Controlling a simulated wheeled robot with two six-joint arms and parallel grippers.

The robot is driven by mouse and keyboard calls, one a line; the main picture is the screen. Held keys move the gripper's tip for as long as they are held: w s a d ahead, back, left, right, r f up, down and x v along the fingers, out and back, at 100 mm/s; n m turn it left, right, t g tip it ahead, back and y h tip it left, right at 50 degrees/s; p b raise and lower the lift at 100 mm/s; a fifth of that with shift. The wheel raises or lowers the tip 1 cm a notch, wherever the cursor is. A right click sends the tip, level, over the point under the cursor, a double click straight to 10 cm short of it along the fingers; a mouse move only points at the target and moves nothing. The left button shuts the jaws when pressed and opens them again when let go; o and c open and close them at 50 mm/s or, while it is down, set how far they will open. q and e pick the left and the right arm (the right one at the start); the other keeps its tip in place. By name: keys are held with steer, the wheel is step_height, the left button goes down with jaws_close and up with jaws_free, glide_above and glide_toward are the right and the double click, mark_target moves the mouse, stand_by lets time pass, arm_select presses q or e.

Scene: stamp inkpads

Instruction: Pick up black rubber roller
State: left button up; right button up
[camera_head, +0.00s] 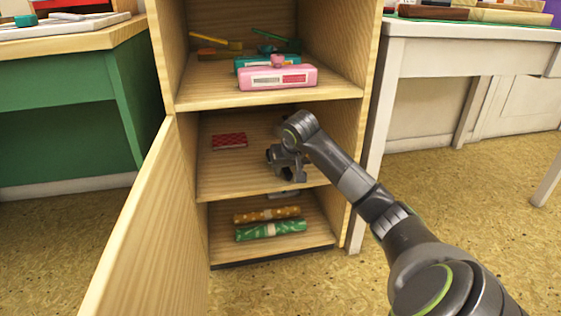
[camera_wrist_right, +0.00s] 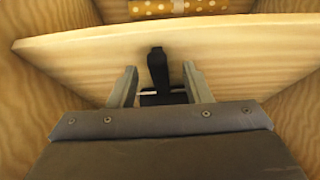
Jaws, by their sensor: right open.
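The black rubber roller (camera_wrist_right: 158,72) shows in the right wrist view on the wooden middle shelf, its dark handle pointing toward the shelf's front edge. My right gripper (camera_wrist_right: 161,82) is open, with one finger on each side of the roller; I cannot tell whether they touch it. In the head view my right gripper (camera_head: 287,166) is inside the middle compartment, and I cannot make out the roller behind it. My left gripper is not in view.
A red patterned item (camera_head: 229,141) lies left on the middle shelf. Rolled orange (camera_head: 267,214) and green (camera_head: 271,230) items lie below. The cabinet door (camera_head: 140,225) stands open at left.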

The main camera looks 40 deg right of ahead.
steer(key=w+b, duration=0.1)
steer(key=w+d+b, duration=0.1)
steer(key=w+d+f+b, duration=0.1)
steer(key=w, duration=0.1)
steer(key=shift+w+d+b, duration=0.1)
steer(key=shift+b, duration=0.3)
steer(key=shift+w+d+f+b, duration=0.1)
steer(key=shift+w+b, duration=0.05)
steer(key=shift+b, duration=0.2)
steer(key=shift+c, duration=0.4)
jaws_close()
